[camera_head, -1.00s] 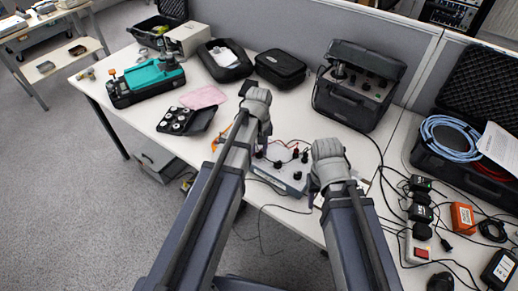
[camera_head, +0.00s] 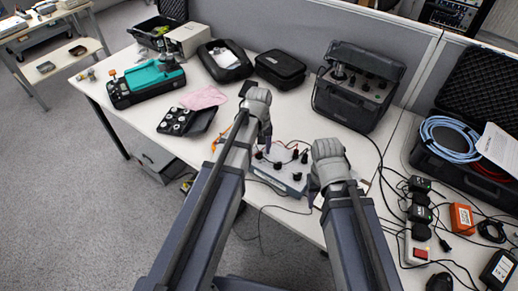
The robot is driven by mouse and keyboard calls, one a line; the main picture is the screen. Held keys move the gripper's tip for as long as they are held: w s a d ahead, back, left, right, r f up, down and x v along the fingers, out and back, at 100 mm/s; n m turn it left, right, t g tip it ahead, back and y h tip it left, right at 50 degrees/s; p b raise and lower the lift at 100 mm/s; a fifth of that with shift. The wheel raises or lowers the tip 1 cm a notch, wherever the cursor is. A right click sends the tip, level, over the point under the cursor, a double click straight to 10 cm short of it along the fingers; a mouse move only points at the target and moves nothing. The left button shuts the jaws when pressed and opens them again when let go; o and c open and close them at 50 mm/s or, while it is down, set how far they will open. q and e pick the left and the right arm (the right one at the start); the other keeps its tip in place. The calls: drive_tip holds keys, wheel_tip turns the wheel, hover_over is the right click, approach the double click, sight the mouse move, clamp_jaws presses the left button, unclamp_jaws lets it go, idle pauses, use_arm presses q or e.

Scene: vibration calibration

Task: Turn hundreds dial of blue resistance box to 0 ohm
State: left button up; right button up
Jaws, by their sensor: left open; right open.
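The blue resistance box (camera_head: 278,176), a pale blue-grey case with several black knobs on top, sits on the white table between my two arms. Its left part is hidden behind my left arm. The dial markings are too small to read, so I cannot tell the hundreds dial's setting. My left gripper (camera_head: 267,142) is open and empty, above the box's far left side. My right gripper (camera_head: 312,186) is open and empty beside the box's right end. The hands hide most of the fingers, and I cannot tell whether either touches the box.
Red and black leads run at the box's back edge. A black-cased instrument (camera_head: 354,92) stands behind it. A black tray (camera_head: 184,121) and a teal device (camera_head: 146,82) are at left. A power strip (camera_head: 417,246) with adapters and cables crowds the right.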

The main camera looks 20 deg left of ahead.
sight(259, 153)
use_arm(q)
wheel_tip(259, 153, up, 7)
drive_tip(key=p, duration=0.7)
drive_tip(key=shift+r, duration=0.2)
drive_tip(key=shift+f, duration=0.1)
drive_tip(key=s+d+m+y, duration=0.1)
drive_tip(key=s+d+m, duration=0.8)
drive_tip(key=s, duration=0.6)
drive_tip(key=shift+d, duration=0.8)
drive_tip(key=shift+w, duration=0.1)
